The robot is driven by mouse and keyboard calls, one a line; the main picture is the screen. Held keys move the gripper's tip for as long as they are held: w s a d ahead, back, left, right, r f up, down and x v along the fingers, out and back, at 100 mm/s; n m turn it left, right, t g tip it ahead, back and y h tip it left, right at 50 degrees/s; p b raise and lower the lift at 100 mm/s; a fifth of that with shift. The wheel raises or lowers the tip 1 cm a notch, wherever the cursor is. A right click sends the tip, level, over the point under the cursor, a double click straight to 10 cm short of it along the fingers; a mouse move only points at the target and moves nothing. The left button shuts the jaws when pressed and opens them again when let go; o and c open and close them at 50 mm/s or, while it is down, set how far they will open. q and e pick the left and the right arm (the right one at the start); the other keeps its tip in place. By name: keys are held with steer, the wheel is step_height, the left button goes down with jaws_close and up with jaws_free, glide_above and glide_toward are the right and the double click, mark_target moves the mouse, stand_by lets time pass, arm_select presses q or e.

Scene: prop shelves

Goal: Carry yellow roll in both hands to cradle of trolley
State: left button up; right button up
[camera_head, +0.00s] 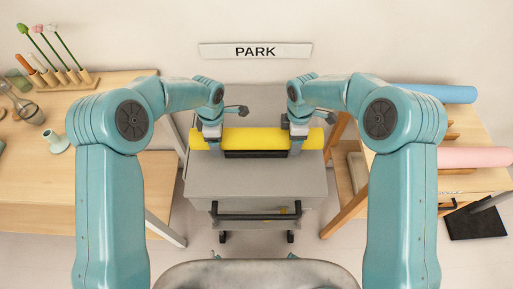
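The yellow roll (255,138) lies level from left to right over the grey trolley (256,184) in the head view. My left gripper (213,139) is shut around the roll towards its left end. My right gripper (298,139) is shut around it towards its right end. A dark cradle (255,154) shows just below the middle of the roll, between the two grippers. The roll hides the rest of the cradle. From this view I cannot tell whether the roll touches it or hangs just above.
A PARK sign (255,51) is on the wall behind the trolley. A wooden table (40,182) with flowers and a small vase (55,141) stands at left. A wooden rack at right holds a blue roll (445,94) and a pink roll (476,157). The trolley's dark handle (256,216) faces me.

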arm_select(q)
steer(key=o, duration=1.5)
steer(key=shift+f, duration=0.1)
arm_select(e)
steer(key=o, duration=1.5)
steer(key=shift+f, duration=0.1)
arm_select(q)
step_height(320, 180, up, 12)
steer(key=shift+f, duration=0.1)
arm_select(e)
step_height(320, 180, up, 12)
steer(key=shift+w, duration=0.1)
